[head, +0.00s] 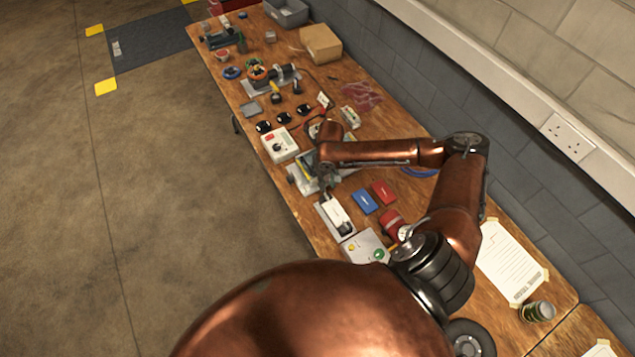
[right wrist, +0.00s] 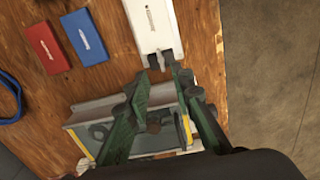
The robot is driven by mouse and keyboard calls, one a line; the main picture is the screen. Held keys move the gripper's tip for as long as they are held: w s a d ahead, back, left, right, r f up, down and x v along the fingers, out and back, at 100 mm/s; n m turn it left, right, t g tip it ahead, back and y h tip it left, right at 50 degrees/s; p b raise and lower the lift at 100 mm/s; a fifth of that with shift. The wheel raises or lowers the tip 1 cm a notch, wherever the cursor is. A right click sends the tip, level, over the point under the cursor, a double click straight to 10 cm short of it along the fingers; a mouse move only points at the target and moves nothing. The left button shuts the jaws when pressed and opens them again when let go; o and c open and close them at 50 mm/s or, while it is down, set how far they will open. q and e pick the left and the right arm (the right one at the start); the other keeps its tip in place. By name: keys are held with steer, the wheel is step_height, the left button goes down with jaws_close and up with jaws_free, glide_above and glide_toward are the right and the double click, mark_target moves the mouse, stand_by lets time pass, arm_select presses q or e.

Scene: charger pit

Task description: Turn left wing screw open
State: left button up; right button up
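My right gripper (head: 328,190) reaches down over the bench at a grey metal fixture (head: 303,178). In the right wrist view the green fingers of this gripper (right wrist: 161,76) stand apart with a gap between their tips, and nothing is clearly held. The fixture, with yellow strips along its sides, lies under and between the fingers (right wrist: 92,108). A rounded grey part shows on it left of the fingers; I cannot tell whether it is a wing screw. The tips are close to a white block (right wrist: 158,22) with two dark prongs. My left gripper is not in view.
Blue (head: 365,201) and red (head: 383,192) boxes lie beside the white block. A white box with a dial (head: 280,145), black round parts and tools crowd the wooden bench (head: 299,221). A wall runs along the right; open floor (head: 190,210) lies left.

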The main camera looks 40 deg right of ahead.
mark_target(327, 196)
steer(key=shift+w+f, duration=0.2)
steer(key=shift+f, duration=0.15)
step_height(327, 196, down, 6)
steer(key=shift+a+r, duration=0.1)
steer(key=shift+f, duration=0.35)
steer(key=shift+s+f, duration=0.1)
steer(key=shift+f, duration=0.1)
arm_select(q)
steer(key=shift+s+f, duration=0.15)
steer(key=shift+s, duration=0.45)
arm_select(e)
steer(key=shift+c, duration=0.7)
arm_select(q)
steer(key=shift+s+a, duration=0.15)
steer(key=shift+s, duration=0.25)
arm_select(e)
jaws_close()
